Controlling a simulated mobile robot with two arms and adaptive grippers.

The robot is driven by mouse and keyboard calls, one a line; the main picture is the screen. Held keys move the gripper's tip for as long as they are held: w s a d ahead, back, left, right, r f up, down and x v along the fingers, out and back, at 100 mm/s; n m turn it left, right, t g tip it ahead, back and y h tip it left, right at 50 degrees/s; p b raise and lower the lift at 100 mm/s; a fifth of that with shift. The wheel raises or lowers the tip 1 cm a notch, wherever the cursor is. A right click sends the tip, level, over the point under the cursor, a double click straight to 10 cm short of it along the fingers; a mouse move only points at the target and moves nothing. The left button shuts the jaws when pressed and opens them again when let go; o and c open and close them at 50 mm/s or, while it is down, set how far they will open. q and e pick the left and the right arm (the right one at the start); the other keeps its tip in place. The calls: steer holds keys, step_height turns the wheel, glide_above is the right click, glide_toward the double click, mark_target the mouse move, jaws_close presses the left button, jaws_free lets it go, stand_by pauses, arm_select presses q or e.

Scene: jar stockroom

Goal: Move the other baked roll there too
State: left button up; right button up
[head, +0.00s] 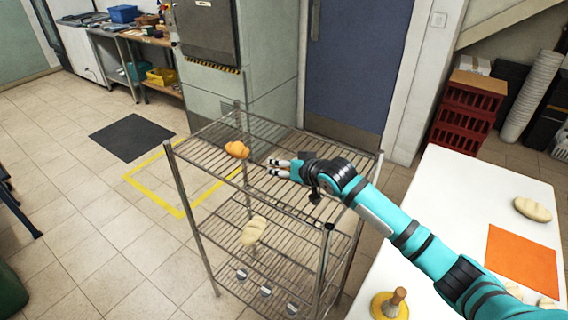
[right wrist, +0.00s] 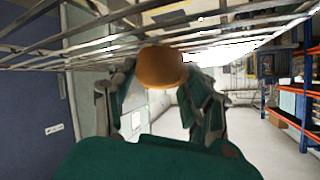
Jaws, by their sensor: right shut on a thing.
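An orange-brown baked roll (head: 237,149) is at the left side of the wire rack's top shelf, at the fingertips of my right gripper (head: 262,162). It looks lobed in the head view, and I cannot tell whether a second roll lies behind it. In the right wrist view the roll (right wrist: 160,67) sits between the two fingertips (right wrist: 158,80), which are shut on it. I cannot tell whether it touches the shelf wires. My left gripper is not in view.
The wire rack (head: 290,143) has posts at its corners. A pale roll (head: 254,230) and several small knobbed things are on its lower shelves. The white table (head: 470,190) at right holds a pale loaf (head: 533,208), an orange mat (head: 522,258) and a wooden-handled yellow thing (head: 390,304).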

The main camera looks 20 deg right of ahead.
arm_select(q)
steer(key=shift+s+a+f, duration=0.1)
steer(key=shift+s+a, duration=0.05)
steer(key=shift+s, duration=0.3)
arm_select(e)
steer(key=o, duration=1.2)
steer(key=shift+f, duration=0.1)
steer(key=shift+c, duration=0.2)
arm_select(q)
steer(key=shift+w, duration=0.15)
arm_select(e)
steer(key=shift+r, duration=0.2)
steer(key=shift+s+d, duration=0.1)
steer(key=shift+s, duration=0.25)
arm_select(q)
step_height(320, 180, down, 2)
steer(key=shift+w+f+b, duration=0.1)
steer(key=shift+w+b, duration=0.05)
steer(key=shift+b, duration=0.95)
arm_select(e)
steer(key=v, duration=1.1)
steer(key=shift+s+r, duration=0.1)
steer(key=shift+r, duration=0.15)
